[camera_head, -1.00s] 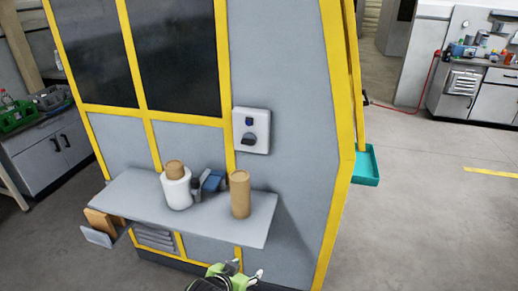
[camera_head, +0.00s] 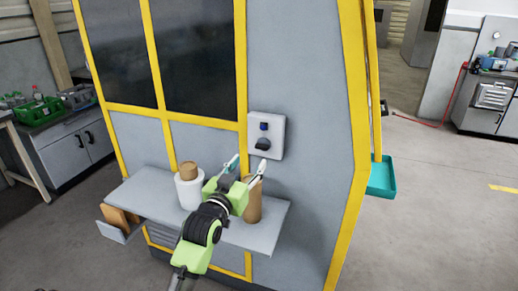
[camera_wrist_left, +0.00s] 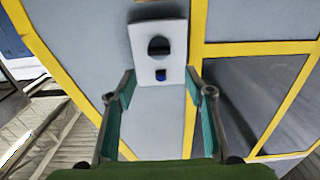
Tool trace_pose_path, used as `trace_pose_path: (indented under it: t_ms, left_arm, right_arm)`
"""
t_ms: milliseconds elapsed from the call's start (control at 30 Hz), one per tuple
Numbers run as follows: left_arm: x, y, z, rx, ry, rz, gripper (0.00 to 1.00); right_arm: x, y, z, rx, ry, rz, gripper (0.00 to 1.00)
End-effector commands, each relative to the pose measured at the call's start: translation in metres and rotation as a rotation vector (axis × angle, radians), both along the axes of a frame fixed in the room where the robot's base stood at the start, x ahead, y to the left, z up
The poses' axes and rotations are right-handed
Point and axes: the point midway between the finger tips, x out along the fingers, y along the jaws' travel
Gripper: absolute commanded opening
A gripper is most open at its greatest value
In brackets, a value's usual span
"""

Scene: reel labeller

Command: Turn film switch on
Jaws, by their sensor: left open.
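The white switch box (camera_head: 266,135) is fixed on the grey machine wall. It carries a black knob (camera_head: 262,144) and a small blue button (camera_head: 263,126) above it. In the left wrist view the box (camera_wrist_left: 172,38) lies ahead, with its black knob (camera_wrist_left: 159,45) and blue button (camera_wrist_left: 160,75) upside down. My left gripper (camera_head: 248,165) is open and empty, with its fingers apart just below the box in the head view. In the left wrist view its fingertips (camera_wrist_left: 160,76) spread on both sides below the knob, not touching it. My right gripper is not in view.
A grey shelf (camera_head: 145,190) sticks out below the box. A teal tray (camera_head: 382,177) hangs at the machine's right side.

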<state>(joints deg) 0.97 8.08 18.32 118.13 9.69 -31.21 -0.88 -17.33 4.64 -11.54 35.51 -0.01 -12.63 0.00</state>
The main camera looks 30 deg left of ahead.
Motion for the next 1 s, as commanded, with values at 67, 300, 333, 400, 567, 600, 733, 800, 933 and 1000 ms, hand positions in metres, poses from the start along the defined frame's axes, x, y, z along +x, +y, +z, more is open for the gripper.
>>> trace_pose_path:
  t_ms: [67,300,333,400,567,600,733,800,933,1000]
  left_arm:
    - [0.018,0.004,0.002,-0.001,0.001,0.000,0.48]
    - [0.062,0.014,0.002,0.000,0.001,-0.001,0.48]
    - [0.066,0.016,0.001,0.000,0.002,-0.001,0.48]
    - [0.074,0.018,0.001,-0.001,0.001,-0.001,0.48]
    - [0.086,0.020,0.000,0.001,0.002,-0.001,0.48]
    - [0.088,0.021,0.000,0.001,0.002,-0.001,0.48]
    - [0.090,0.021,0.000,0.001,0.001,-0.001,0.48]
    - [0.090,0.021,0.000,0.001,0.002,-0.001,0.48]
    - [0.090,0.021,-0.001,0.001,0.002,-0.001,0.48]
    - [0.090,0.021,-0.001,0.001,0.002,-0.001,0.30]
  right_arm:
    - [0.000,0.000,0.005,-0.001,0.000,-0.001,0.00]
    - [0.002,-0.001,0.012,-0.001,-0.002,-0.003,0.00]
    - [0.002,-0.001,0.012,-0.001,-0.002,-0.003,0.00]
    - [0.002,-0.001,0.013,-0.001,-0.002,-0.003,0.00]
    - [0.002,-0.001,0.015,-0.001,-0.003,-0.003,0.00]
    - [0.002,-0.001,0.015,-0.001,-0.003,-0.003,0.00]
    - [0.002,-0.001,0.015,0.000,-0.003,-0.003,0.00]
    - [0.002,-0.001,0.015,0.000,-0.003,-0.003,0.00]
    - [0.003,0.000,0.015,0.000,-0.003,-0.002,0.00]
    - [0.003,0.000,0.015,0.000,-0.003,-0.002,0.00]
